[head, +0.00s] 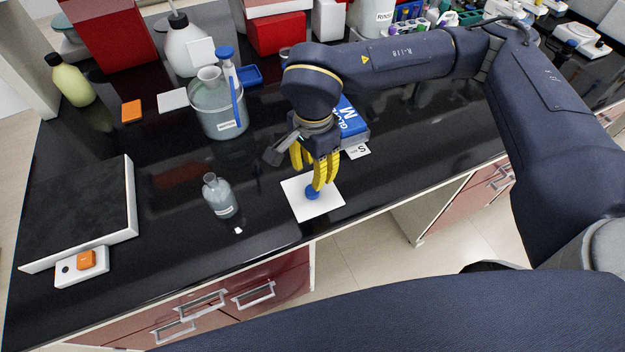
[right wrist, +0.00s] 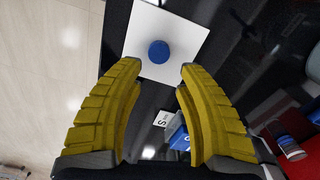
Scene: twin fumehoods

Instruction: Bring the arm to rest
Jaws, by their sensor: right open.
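My right gripper (head: 318,174) has yellow fingers and is above the white square card at the bench's front edge. In the right wrist view the gripper (right wrist: 160,78) is open, with nothing between its fingers. A round blue cap (head: 312,192) lies on the white card (head: 299,206). In the right wrist view the blue cap (right wrist: 158,52) sits on the card (right wrist: 185,30), just beyond the fingertips. My left gripper is not in view.
A glass bottle (head: 219,196) stands left of the card. A large beaker (head: 217,112) is behind it. A blue glove box (head: 352,124) stands close behind my right gripper. A raised black-topped plate (head: 75,215) is at the left. Bare bench lies right of the card.

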